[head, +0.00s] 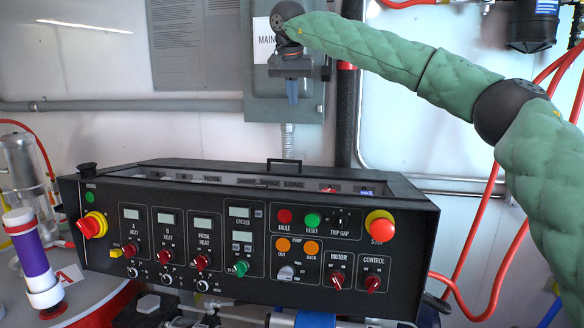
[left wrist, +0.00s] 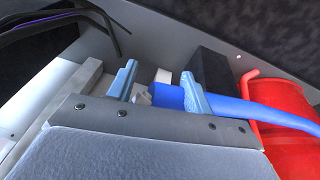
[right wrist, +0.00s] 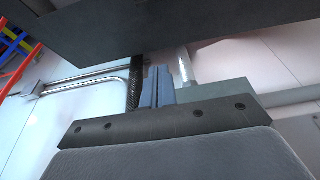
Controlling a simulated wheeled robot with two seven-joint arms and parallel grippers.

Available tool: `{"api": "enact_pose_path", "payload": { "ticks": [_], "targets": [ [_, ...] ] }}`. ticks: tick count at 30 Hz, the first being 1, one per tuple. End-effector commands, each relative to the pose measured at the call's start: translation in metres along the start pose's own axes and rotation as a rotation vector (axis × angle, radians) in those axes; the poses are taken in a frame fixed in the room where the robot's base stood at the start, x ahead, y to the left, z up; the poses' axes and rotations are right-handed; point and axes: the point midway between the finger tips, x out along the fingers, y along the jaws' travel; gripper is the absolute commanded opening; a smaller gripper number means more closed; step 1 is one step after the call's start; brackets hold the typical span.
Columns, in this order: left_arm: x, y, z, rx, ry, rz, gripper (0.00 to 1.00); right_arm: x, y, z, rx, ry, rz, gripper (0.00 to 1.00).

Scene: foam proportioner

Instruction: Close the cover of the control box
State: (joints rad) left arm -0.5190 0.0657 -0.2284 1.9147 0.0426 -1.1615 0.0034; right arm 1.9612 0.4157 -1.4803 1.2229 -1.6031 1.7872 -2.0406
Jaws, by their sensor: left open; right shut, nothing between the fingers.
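The control box (head: 240,275) is a black console with knobs, switches and small displays on its front. Its top shows a dark frame around a recessed strip with labels, and a black handle (head: 284,162) stands at the back edge. I cannot clearly tell the cover's position. My right gripper (head: 292,98) is shut and empty, pointing down above and behind the console, in front of a grey wall box. Its closed fingers also show in the right wrist view (right wrist: 158,86). My left gripper (left wrist: 160,88) is open in the left wrist view and out of the head view.
A blue hose (left wrist: 250,112) and a red container (left wrist: 285,135) are close to my left gripper. The grey wall box (head: 258,108) is behind my right gripper. A purple and white cylinder (head: 31,255) stands left of the console. Red hoses (head: 505,215) hang at right.

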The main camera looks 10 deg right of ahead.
Motion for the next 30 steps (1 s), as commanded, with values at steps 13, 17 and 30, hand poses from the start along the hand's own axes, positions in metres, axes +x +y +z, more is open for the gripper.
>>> {"api": "enact_pose_path", "payload": {
  "ticks": [13,17,30],
  "targets": [
    [-0.143,0.024,-0.018,0.007,0.044,0.051,0.50,0.060,0.000,0.020,0.000,0.000,0.000,0.00],
    [-0.160,0.026,-0.016,0.008,0.046,0.054,0.50,0.064,0.000,0.020,0.000,0.000,0.000,0.00],
    [-0.183,0.016,-0.013,-0.004,0.006,0.029,0.50,0.117,0.001,0.020,0.000,-0.003,0.001,0.00]
  ]
}}
